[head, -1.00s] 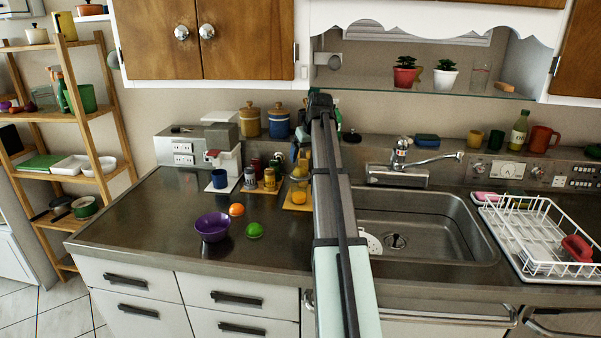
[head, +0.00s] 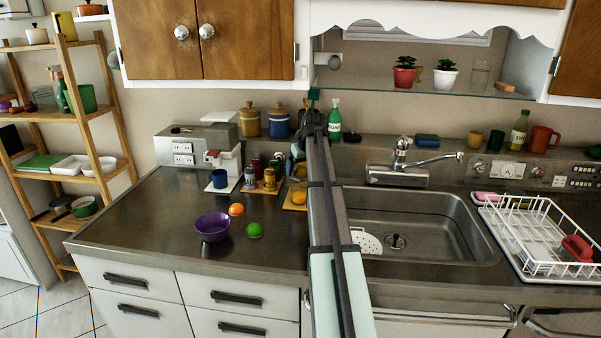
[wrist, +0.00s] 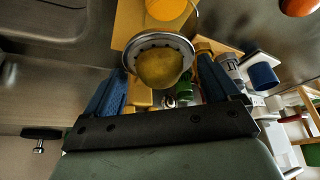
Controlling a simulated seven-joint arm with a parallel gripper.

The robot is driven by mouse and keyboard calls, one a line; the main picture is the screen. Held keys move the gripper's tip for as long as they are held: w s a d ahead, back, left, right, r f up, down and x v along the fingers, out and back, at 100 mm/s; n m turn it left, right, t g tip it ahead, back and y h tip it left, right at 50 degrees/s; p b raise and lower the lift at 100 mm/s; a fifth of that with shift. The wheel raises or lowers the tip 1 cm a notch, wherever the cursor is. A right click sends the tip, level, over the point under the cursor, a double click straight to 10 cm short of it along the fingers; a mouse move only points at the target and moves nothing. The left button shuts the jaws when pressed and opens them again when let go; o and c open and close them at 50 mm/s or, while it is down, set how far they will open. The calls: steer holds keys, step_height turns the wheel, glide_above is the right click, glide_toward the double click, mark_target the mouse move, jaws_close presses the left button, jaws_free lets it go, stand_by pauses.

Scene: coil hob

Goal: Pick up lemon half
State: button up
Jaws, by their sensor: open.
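The yellow lemon half (wrist: 160,67) shows in the wrist view, sitting in a round metal-rimmed juicer or strainer (wrist: 136,46). My gripper (wrist: 163,63) is open, with its two blue fingers on either side of the lemon half in that picture. I cannot tell whether the fingers touch it. In the head view my gripper (head: 298,153) is low at the back of the counter, left of the sink, and my arm hides most of this spot.
A glass of orange liquid (head: 299,195) stands on a wooden board (head: 290,207). Mugs and jars, including a blue mug (head: 219,178), stand left of it. A purple bowl (head: 212,227), an orange (head: 236,210) and a green lime (head: 254,230) are nearer. The sink (head: 430,225) is at right.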

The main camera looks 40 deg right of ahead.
mark_target(302, 168)
steer(key=shift+c, duration=0.5)
steer(key=c, duration=1.1)
steer(key=shift+r, duration=0.1)
step_height(302, 168, up, 10)
